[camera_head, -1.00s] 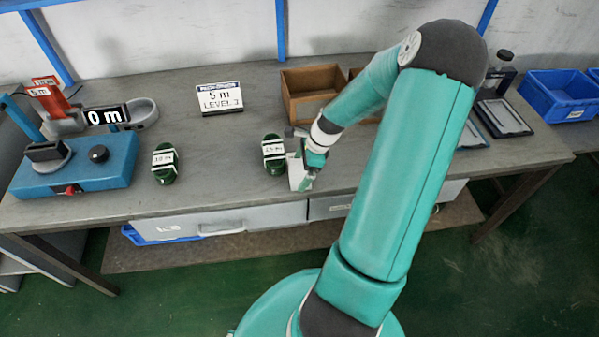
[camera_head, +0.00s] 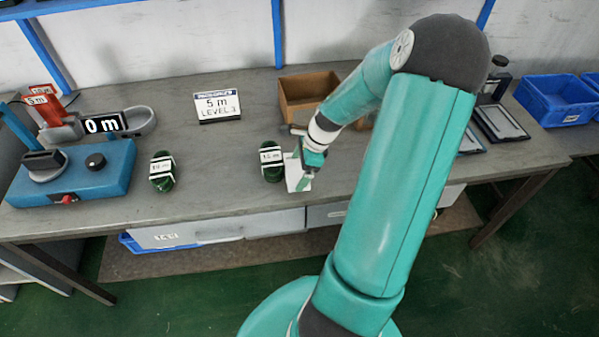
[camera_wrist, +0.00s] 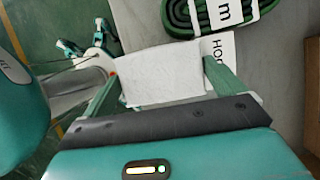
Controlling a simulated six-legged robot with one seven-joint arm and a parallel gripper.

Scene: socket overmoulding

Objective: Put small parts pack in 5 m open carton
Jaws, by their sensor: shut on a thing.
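My gripper (camera_head: 305,172) is over the front part of the workbench, just right of a green cable coil. It is shut on a white pack, taken to be the small parts pack (camera_wrist: 160,82), which spans between both fingers in the wrist view. In the head view the pack (camera_head: 295,174) is partly hidden by the gripper. A brown open carton (camera_head: 291,104) stands behind the gripper at the back of the bench. My arm hides its right side, and no 5 m mark is readable on it. The carton is apart from the pack.
Green coils (camera_head: 271,161) and (camera_head: 162,171) lie on the bench. A white card (camera_wrist: 224,47) lies beyond the pack. Blue machine (camera_head: 75,175) is left; blue bin (camera_head: 555,100) is right. The bench between coils and sign is clear.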

